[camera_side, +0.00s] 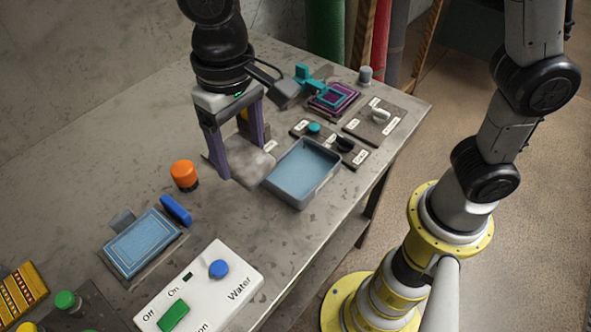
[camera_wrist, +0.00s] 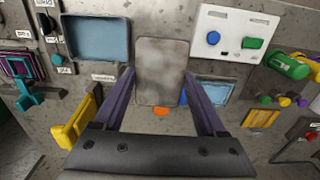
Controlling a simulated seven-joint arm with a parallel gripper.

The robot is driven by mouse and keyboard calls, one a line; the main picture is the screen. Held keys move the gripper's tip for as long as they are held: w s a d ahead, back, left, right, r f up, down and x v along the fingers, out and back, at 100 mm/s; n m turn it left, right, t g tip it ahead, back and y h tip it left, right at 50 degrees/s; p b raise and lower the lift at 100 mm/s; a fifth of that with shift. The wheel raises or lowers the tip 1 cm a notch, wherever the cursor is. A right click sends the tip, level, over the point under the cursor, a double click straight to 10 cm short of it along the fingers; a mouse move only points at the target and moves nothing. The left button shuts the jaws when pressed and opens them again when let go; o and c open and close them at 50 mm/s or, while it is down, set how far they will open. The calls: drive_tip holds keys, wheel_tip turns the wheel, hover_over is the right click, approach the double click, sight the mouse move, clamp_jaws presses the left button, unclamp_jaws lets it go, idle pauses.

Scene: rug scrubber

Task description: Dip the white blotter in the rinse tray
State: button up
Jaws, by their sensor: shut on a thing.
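The white blotter (camera_side: 250,166) is a pale grey, mottled slab between the purple fingers of my gripper (camera_side: 242,160). In the wrist view the blotter (camera_wrist: 162,72) spans the gap between the fingertips (camera_wrist: 160,80), and my gripper is shut on it. It is close to the tabletop; I cannot tell whether it touches. The rinse tray (camera_side: 318,187), a grey-blue rectangular tray with a light-blue inside, is just right of the blotter in the side view. In the wrist view the tray (camera_wrist: 126,40) is left of the blotter, apart from it.
An orange knob (camera_side: 184,172) stands left of the blotter. A white Water panel (camera_side: 240,262) and a blue patterned rug (camera_side: 143,243) lie nearer the camera. A purple frame with a teal clamp (camera_side: 312,77) and small control plates (camera_side: 375,121) lie beyond the tray.

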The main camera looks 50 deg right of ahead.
drive_tip(key=w+d+f, duration=0.1)
drive_tip(key=d+f, duration=0.3)
drive_tip(key=d, duration=0.3)
hover_over(302, 176)
wheel_tip(302, 176, down, 6)
drive_tip(key=shift+f, duration=3.15)
drive_tip(key=shift+f, duration=0.55)
drive_tip(key=shift+r, duration=2.75)
drive_tip(key=shift+r, duration=0.1)
drive_tip(key=shift+r, duration=1.4)
